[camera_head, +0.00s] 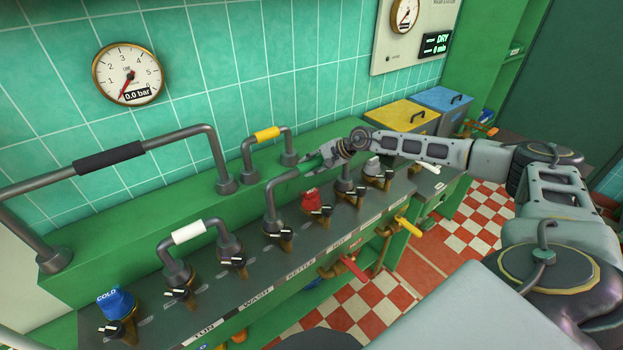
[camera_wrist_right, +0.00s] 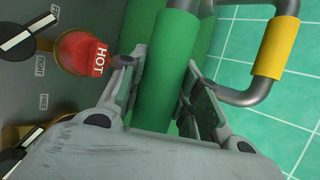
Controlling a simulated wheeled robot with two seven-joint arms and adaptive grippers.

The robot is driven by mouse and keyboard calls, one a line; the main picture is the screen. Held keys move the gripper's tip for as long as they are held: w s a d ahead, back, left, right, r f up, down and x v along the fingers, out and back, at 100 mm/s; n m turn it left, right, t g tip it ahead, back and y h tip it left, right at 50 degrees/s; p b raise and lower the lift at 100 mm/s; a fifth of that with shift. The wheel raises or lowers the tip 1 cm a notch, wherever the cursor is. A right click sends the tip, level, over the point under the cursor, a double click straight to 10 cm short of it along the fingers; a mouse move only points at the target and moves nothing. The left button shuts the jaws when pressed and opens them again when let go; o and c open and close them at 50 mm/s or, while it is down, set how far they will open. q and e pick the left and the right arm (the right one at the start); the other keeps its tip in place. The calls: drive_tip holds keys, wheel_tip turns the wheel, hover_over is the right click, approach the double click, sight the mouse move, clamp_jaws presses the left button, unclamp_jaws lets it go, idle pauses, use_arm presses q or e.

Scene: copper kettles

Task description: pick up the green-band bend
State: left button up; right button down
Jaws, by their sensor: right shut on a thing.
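The green-band bend (camera_head: 269,204) is a grey pipe with a green band (camera_wrist_right: 165,85). In the head view its left leg comes down to a fitting on the dark counter, and my right gripper partly hides its top and right side. My right gripper (camera_head: 328,157) reaches in from the right and is shut on the green band. In the right wrist view the band lies between the two fingers of my right gripper (camera_wrist_right: 160,98). I cannot tell whether the bend's lower ends are free of their fittings. My left gripper is not in view.
A yellow-band bend (camera_head: 267,134) stands behind on the green ledge, close to my right gripper. A white-band bend (camera_head: 188,233) and a long black-sleeved pipe (camera_head: 110,157) stand left. A red HOT cap (camera_head: 310,199) is close by; a blue COLD cap (camera_head: 115,302) is front left.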

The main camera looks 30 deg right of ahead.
drive_tip(key=shift+r, duration=0.25)
drive_tip(key=shift+r+b, duration=1)
drive_tip(key=shift+r, duration=3.95)
drive_tip(key=shift+f, duration=0.1)
